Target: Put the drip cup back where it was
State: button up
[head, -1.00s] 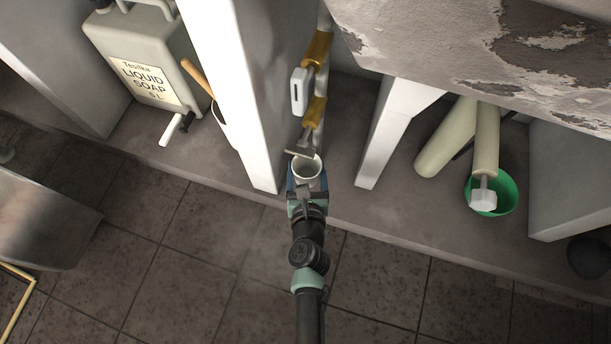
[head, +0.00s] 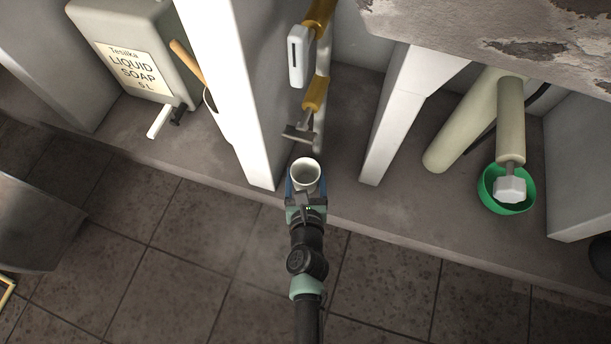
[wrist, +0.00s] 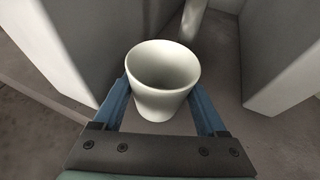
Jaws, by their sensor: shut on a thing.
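The drip cup is a small white cup (head: 305,172), wider at its rim, and it looks empty. My gripper (head: 305,188) is shut on it, with one blue finger on each side. In the wrist view the cup (wrist: 162,82) is upright between the fingers of my gripper (wrist: 162,105). In the head view the cup is just in front of the gap between two white uprights, below the brass pipe fitting. Whether its base touches the ledge cannot be told.
A brass tap fitting (head: 313,95) with a white box (head: 298,60) hangs on the pipe. White uprights stand left (head: 233,100) and right (head: 400,115) of the gap. A green bowl (head: 520,205) under a drain pipe is at right. A soap canister (head: 130,60) is at left.

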jog(key=shift+f, duration=0.2)
jog(key=o, duration=1.4)
jog(key=shift+r, duration=0.1)
jog(key=shift+r, duration=0.2)
jog(key=p+v, duration=0.3)
jog(key=v, duration=0.9)
jog(key=shift+f, duration=0.1)
